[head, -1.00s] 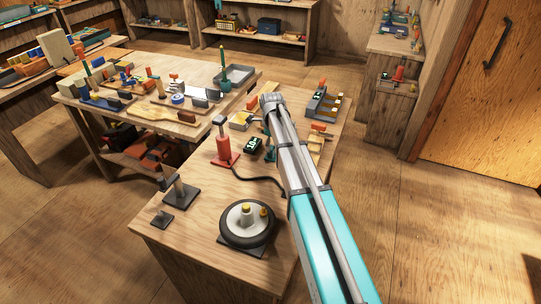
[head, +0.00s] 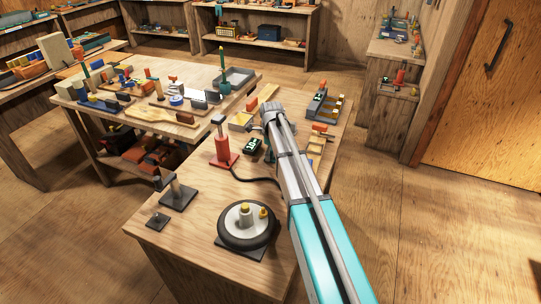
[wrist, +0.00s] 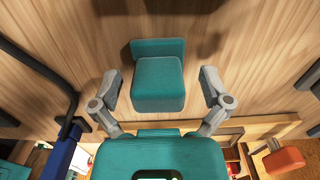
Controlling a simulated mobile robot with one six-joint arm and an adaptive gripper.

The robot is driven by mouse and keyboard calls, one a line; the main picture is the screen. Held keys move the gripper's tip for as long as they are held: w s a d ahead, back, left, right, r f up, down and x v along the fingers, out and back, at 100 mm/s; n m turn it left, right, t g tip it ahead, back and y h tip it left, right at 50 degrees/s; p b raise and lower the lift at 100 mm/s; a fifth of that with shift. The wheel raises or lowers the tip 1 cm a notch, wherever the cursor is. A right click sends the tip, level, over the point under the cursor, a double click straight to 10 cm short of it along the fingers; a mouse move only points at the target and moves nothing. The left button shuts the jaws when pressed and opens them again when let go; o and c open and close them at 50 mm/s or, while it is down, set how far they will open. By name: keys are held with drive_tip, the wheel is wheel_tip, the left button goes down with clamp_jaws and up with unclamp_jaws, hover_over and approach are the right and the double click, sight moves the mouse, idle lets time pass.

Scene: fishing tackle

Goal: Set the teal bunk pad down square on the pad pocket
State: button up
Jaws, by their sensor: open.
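The teal bunk pad (wrist: 158,82), a soft-looking block with a raised back edge, shows in the middle of the wrist view over a light wood surface. My gripper (wrist: 161,84) is open, with one grey finger on each side of the pad and a gap on both sides. A wooden edge (wrist: 245,124) shows beside the gripper in the wrist view.
A red post tool (head: 222,150), a black device with a green display (head: 252,146) and a yellow tray (head: 241,122) stand left of my arm. A round wheel-like fixture (head: 246,226) is nearer. A dark cable crosses the bench.

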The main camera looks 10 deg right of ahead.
drive_tip(key=c, duration=1.2)
drive_tip(key=shift+r, duration=0.15)
drive_tip(key=shift+c, duration=0.2)
wheel_tip(320, 180, up, 2)
drive_tip(key=p, duration=0.2)
drive_tip(key=shift+r+p, duration=0.1)
drive_tip(key=shift+p, duration=0.2)
drive_tip(key=s+d+r+p, duration=0.6)
drive_tip(key=s+r+p, duration=0.4)
drive_tip(key=s, duration=0.2)
drive_tip(key=shift+s+r, duration=0.25)
drive_tip(key=shift+s, duration=0.1)
drive_tip(key=shift+s, duration=0.1)
